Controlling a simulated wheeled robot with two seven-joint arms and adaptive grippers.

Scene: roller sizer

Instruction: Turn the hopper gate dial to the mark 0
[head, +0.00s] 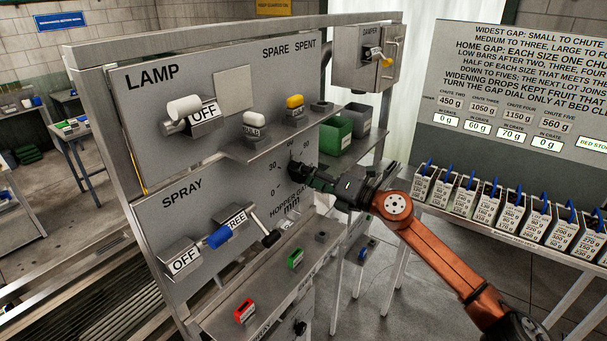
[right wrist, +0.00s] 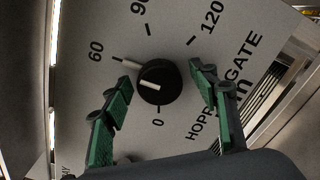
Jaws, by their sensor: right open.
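The hopper gate dial (right wrist: 159,84) is a round black knob on a grey panel in the right wrist view. A white line on its face points left, between the 60 mark and the 0 mark; a small pale bar sits just outside the knob toward 60. The 0 mark (right wrist: 158,122) is below the knob. My right gripper (right wrist: 161,78) is open, with one green-padded finger on each side of the dial and a gap to both; the left finger hides part of the scale. In the head view my right gripper (head: 306,177) covers much of the dial. My left gripper is not in view.
A small shelf (head: 277,136) juts out above the dial, and a lower shelf (head: 270,285) holds small coloured blocks. Labelled crates (head: 490,200) stand at right.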

